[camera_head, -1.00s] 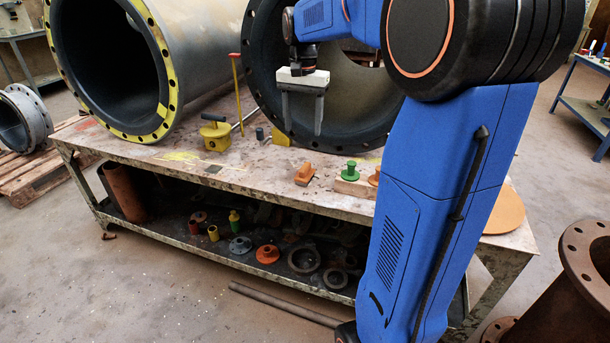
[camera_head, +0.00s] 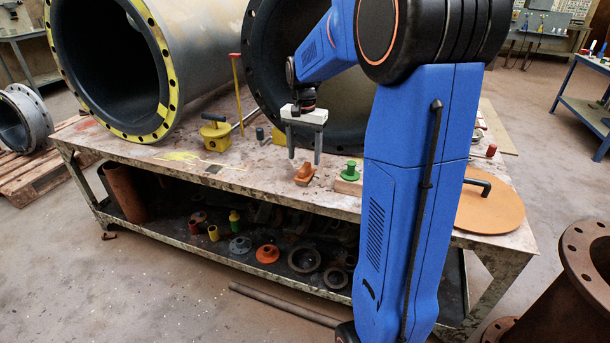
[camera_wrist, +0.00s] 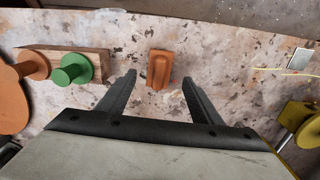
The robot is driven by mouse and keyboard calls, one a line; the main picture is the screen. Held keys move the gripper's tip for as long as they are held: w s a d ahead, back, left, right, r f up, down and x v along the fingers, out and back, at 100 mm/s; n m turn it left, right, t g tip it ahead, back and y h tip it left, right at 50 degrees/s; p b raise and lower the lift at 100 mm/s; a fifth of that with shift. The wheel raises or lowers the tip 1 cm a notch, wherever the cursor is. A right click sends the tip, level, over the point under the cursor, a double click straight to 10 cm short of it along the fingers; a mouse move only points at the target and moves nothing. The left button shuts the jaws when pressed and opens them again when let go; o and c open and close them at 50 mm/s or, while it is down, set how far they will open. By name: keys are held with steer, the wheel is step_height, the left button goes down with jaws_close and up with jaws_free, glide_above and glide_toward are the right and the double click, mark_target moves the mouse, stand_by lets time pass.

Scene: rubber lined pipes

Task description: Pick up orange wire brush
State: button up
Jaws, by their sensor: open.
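The orange wire brush (camera_head: 305,174) lies on the worn table top (camera_head: 240,180) near its front edge. In the wrist view the brush (camera_wrist: 159,69) lies ahead of my fingertips, roughly centred between them. My gripper (camera_head: 304,158) is open and empty, pointing down just above and behind the brush. I cannot tell the exact height of the fingertips over the table.
A green knob-shaped piece (camera_head: 350,170) on a wooden block stands right of the brush. A yellow handled tool (camera_head: 215,133) stands to the left. Large flanged pipes (camera_head: 165,60) fill the table's back. An orange disc (camera_head: 490,206) lies at the right end.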

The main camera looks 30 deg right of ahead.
mark_target(305, 166)
steer(key=shift+d+f, duration=0.15)
steer(key=shift+f, duration=2.9)
steer(key=c, duration=1.2)
